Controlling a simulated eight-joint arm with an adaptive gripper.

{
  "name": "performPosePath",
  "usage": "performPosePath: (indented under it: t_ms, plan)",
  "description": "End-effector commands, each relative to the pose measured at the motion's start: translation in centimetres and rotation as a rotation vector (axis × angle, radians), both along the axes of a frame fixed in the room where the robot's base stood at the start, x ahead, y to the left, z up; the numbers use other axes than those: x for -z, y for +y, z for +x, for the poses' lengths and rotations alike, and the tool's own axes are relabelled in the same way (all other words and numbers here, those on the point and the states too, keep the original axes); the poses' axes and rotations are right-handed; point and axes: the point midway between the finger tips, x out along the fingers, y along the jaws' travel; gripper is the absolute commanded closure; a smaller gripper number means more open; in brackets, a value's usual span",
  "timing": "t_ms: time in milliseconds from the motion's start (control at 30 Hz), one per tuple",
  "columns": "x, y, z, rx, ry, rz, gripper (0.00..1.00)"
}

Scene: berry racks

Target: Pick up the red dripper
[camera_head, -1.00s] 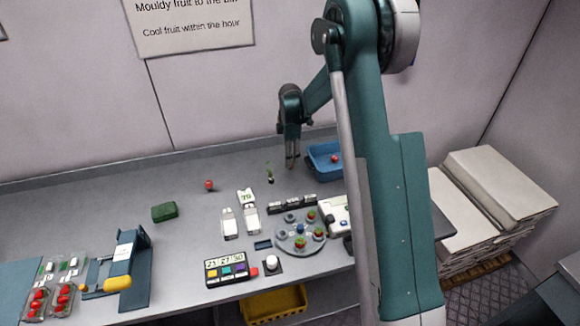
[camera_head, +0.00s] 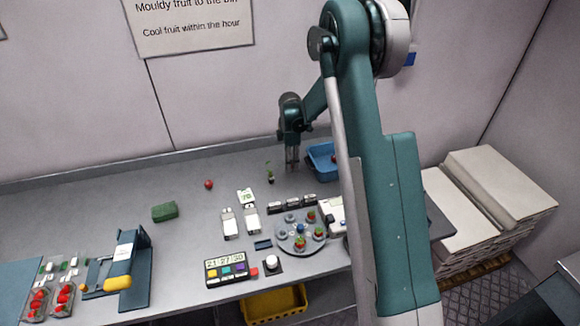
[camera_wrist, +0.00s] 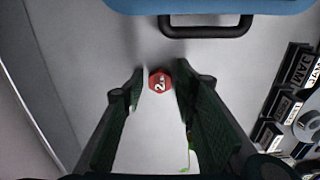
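A red hexagonal piece (camera_wrist: 160,82) with a white "2" marking shows from above in the wrist view. It looks like the red dripper, but its lower part is hidden. My gripper (camera_wrist: 161,85) has its two dark green fingers on either side of it, with a visible gap at each side. The gripper is open and points down. In the head view my gripper (camera_head: 292,168) is at the back of the bench, just left of the blue bin (camera_head: 320,153). The red piece cannot be made out there.
The blue bin's wall and a black handle (camera_wrist: 205,30) lie close beyond the fingertips. A small green sprig (camera_head: 269,172) stands left of the gripper. Black labelled blocks (camera_head: 292,204) and a round grey holder (camera_head: 297,245) stand nearer. A red berry (camera_head: 208,184) lies left.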

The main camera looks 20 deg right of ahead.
Motion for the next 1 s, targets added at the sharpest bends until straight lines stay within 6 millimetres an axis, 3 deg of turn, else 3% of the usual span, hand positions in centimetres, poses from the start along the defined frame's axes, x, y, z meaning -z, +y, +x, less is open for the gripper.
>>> performPosePath:
  t_ms: [100,567,767,1000]
  plan:
    - [0.0,0.0,0.0,0.000,0.000,0.000,0.86]
    - [-0.3,0.0,0.0,0.000,0.000,0.000,0.86]
    - [-1.7,0.0,0.0,0.000,0.000,0.000,0.86]
    - [-4.9,0.0,0.0,0.000,0.000,0.000,0.86]
